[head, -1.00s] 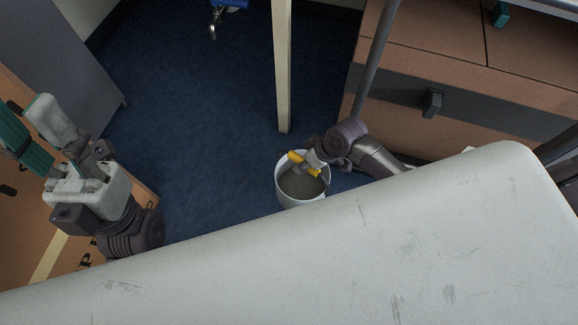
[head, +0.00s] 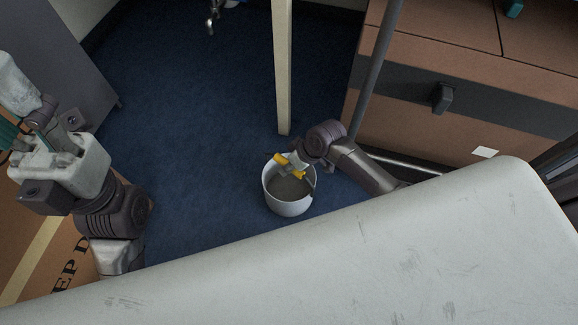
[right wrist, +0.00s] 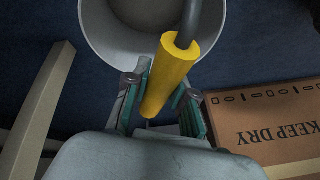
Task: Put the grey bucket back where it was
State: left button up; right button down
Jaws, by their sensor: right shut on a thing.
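The bucket (head: 288,207), light grey with a dark inside, is upright beyond the white surface's edge in the head view. I cannot tell whether its base touches the blue floor. Its yellow grip crosses above the opening. My right gripper (head: 291,167) is shut on that grip. In the right wrist view the yellow grip (right wrist: 168,75) lies between the green-padded fingers (right wrist: 160,100), and the bucket's rim (right wrist: 95,30) shows beyond. My left gripper (head: 25,115) is at the left edge, empty, with its fingers apart; their tips are partly cut off.
A pale post (head: 283,70) stands just behind the bucket. A brown drawer cabinet (head: 400,110) is at right, a grey cabinet (head: 50,60) at left. A cardboard box (head: 50,265) lies under my left arm; a box (right wrist: 270,130) shows in the wrist view. Blue floor (head: 190,140) left of the bucket is clear.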

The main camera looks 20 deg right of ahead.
jog(key=c, duration=1)
grip_release()
jog(key=shift+f, duration=0.1)
jog(key=shift+o, duration=0.2)
